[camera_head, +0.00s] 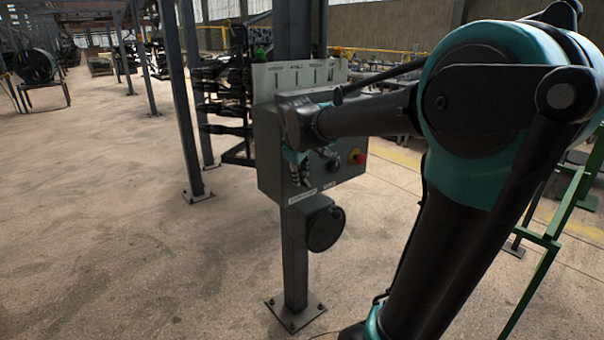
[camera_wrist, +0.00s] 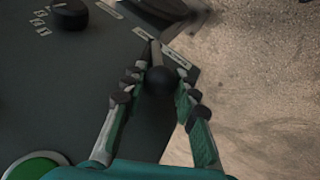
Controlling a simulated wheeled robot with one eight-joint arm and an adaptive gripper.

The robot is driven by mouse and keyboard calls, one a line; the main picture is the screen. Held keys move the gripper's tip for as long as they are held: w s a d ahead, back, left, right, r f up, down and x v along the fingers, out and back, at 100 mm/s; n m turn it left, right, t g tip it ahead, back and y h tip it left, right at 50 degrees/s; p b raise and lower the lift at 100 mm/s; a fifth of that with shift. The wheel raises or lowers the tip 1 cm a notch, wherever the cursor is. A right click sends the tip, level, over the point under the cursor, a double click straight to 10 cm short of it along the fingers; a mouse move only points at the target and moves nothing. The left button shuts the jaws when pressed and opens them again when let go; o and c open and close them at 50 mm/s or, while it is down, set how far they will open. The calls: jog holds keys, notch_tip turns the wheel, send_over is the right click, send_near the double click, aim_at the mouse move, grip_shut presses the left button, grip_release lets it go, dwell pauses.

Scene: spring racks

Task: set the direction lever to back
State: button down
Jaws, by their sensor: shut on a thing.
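The direction lever (camera_wrist: 156,52) shows in the wrist view as a short shaft ending in a black ball (camera_wrist: 160,82), near the edge of a dark grey control box. My gripper (camera_wrist: 161,78) has one finger on each side of the ball and is shut on it. In the head view my gripper (camera_head: 299,172) is at the front of the control box (camera_head: 268,160), at its lower left. My wrist and fingers hide the lever there. The small label plate (camera_wrist: 175,58) beside the lever is too small to read, so I cannot tell its setting.
A black rotary knob (camera_wrist: 70,14) and a green button (camera_wrist: 35,167) are on the same panel. A red button (camera_head: 357,156) sits on its right side. A black round housing (camera_head: 325,228) is on the post below. Open concrete floor lies to the left.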

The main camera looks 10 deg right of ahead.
dwell(0.4)
jog(key=c, duration=1.2)
grip_release()
jog(key=shift+o, duration=0.2)
jog(key=v, duration=1.2)
jog(key=shift+s+a, duration=0.1)
jog(key=s+d+f+m, duration=0.3)
jog(key=s+f, duration=0.3)
jog(key=f, duration=0.4)
jog(key=s+d+f+m, duration=0.3)
jog(key=s+f, duration=0.3)
jog(key=f, duration=0.4)
jog(key=s+d+f+m+g+y, duration=0.1)
jog(key=s+d+f+m, duration=0.2)
jog(key=s+f, duration=0.3)
notch_tip(320, 180, down, 5)
jog(key=shift+d+r, duration=0.1)
jog(key=shift+d, duration=0.05)
